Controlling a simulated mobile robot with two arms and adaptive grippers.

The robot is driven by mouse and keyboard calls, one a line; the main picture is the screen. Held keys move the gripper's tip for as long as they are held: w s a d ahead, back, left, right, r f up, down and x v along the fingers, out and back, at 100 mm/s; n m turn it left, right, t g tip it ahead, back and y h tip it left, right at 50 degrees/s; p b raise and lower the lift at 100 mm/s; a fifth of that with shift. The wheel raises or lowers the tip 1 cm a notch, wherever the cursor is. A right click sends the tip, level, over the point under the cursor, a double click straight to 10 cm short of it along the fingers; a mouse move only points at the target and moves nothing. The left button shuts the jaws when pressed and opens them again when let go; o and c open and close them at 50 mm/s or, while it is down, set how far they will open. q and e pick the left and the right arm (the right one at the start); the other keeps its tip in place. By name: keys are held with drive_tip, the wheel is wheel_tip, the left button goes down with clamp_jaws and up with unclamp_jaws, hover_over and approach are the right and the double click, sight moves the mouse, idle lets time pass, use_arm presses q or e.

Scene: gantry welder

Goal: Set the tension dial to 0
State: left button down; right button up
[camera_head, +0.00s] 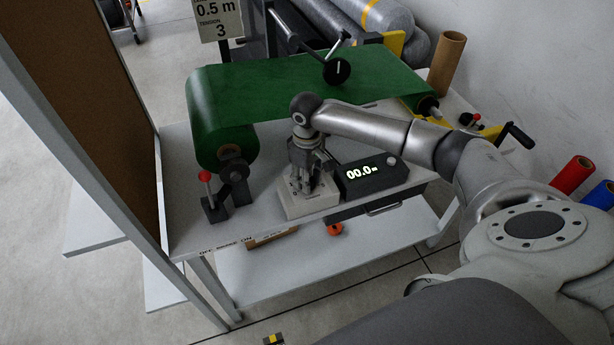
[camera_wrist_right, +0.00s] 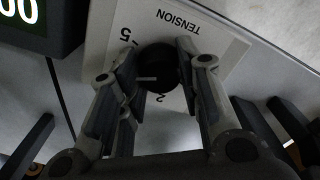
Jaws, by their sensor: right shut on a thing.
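The tension dial (camera_wrist_right: 157,68) is a round black knob with a short white mark that points left in the right wrist view. It sits on a pale panel (camera_wrist_right: 225,45) printed TENSION, with a 5 and a 2 readable around the knob. The panel (camera_head: 312,209) also shows at the table's front edge in the head view. My right gripper (camera_head: 313,188) points down over the panel and is shut on the dial, one finger on each side in the wrist view (camera_wrist_right: 157,75). The fingers hide other numbers. My left gripper is not in view.
A black counter box (camera_head: 372,183) reading 00.0 stands right beside the panel. A green roll (camera_head: 222,130) and a red-knobbed lever (camera_head: 208,185) are to the left. A sign (camera_head: 218,18) reads 0.5 m, TENSION 3. A brown board (camera_head: 85,100) rises at the left.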

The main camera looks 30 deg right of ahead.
drive_tip(key=shift+c, duration=0.8)
drive_tip(key=shift+r+n+p, duration=0.2)
drive_tip(key=shift+n+p, duration=1.1)
drive_tip(key=shift+n, duration=0.1)
drive_tip(key=shift+n+p, duration=0.6)
drive_tip(key=shift+n, duration=0.3)
drive_tip(key=n+p, duration=0.1)
drive_tip(key=n, duration=0.1)
drive_tip(key=shift+n, duration=0.3)
drive_tip(key=n+p, duration=0.1)
drive_tip(key=n, duration=0.3)
drive_tip(key=shift+f+n, duration=0.1)
drive_tip(key=shift+n, duration=0.2)
drive_tip(key=n, duration=0.4)
drive_tip(key=shift+n+p, duration=0.3)
drive_tip(key=shift+p, duration=0.05)
drive_tip(key=n, duration=0.5)
drive_tip(key=shift+w, duration=0.1)
drive_tip(key=n+b, duration=0.1)
drive_tip(key=n, duration=0.5)
drive_tip(key=shift+f+n, duration=0.1)
drive_tip(key=shift+n, duration=0.3)
drive_tip(key=n+b, duration=0.1)
drive_tip(key=n, duration=0.3)
drive_tip(key=shift+n+b, duration=1.25)
drive_tip(key=shift+n, duration=0.65)
